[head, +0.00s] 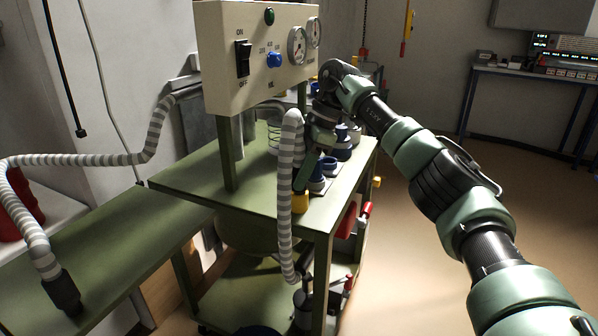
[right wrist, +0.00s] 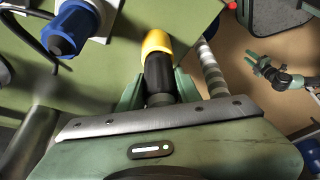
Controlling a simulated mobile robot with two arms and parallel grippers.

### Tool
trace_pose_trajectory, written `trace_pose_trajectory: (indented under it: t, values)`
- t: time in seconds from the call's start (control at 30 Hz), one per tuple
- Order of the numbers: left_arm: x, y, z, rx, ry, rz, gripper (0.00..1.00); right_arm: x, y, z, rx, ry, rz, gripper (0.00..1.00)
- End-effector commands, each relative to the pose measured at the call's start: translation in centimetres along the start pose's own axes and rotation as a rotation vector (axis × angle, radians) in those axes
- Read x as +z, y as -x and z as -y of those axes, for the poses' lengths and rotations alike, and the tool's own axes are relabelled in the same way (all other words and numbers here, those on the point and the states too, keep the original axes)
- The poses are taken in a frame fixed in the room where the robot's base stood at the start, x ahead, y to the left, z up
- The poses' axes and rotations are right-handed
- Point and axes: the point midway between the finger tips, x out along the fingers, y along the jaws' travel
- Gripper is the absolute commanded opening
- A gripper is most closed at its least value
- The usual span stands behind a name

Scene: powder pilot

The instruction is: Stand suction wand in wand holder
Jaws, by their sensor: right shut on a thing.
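My right gripper (head: 305,180) reaches down over the green bench. In the right wrist view its jaws (right wrist: 160,98) are shut on a black cylinder with a yellow end, which looks like the suction wand (right wrist: 159,72). The yellow end also shows in the head view (head: 300,202), low near the bench's front edge. The jaws and arm partly hide the wand. I cannot pick out the wand holder for certain. My left gripper (right wrist: 260,64) seems to show small in the right wrist view, fingers apart and empty, over the floor; it is outside the head view.
A grey-striped hose (head: 286,170) hangs just left of the wand. Blue fittings (head: 319,173) stand close on its right. A control panel (head: 262,55) rises on posts over the bench (head: 185,175). Another striped hose (head: 100,160) ends in a black nozzle on the lower left bench.

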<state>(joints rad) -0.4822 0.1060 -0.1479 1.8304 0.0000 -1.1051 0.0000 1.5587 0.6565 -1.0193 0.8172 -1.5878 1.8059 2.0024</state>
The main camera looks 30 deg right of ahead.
Motion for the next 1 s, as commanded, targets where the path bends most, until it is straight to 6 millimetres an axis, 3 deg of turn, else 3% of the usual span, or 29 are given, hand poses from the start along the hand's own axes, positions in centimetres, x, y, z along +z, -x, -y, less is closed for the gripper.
trace_pose_trajectory:
  t: [0.17,0.2,0.27,0.67,0.87,1.0]
  values:
    - [0.0,0.0,0.0,0.0,0.0,0.0,0.36,0.1,-0.3,0.0,0.0,0.0,0.0,0.0]
    - [0.0,0.0,0.0,0.0,0.0,0.0,0.36,0.1,-0.3,0.0,0.001,0.0,-0.001,0.44]
    - [0.0,0.0,0.0,0.0,0.0,0.0,0.36,0.1,-0.3,0.0,0.001,0.0,-0.001,0.59]
    - [0.0,0.0,0.0,0.0,0.0,0.0,0.36,0.1,0.2,0.0,0.002,0.0,0.0,0.59]
    - [0.0,0.0,0.0,0.0,0.0,0.0,0.36,0.0,3.5,-0.1,0.005,0.0,-0.002,0.59]
    - [0.0,0.0,0.0,0.0,0.0,0.0,0.36,-0.1,7.0,-0.1,0.006,-0.002,-0.002,0.59]
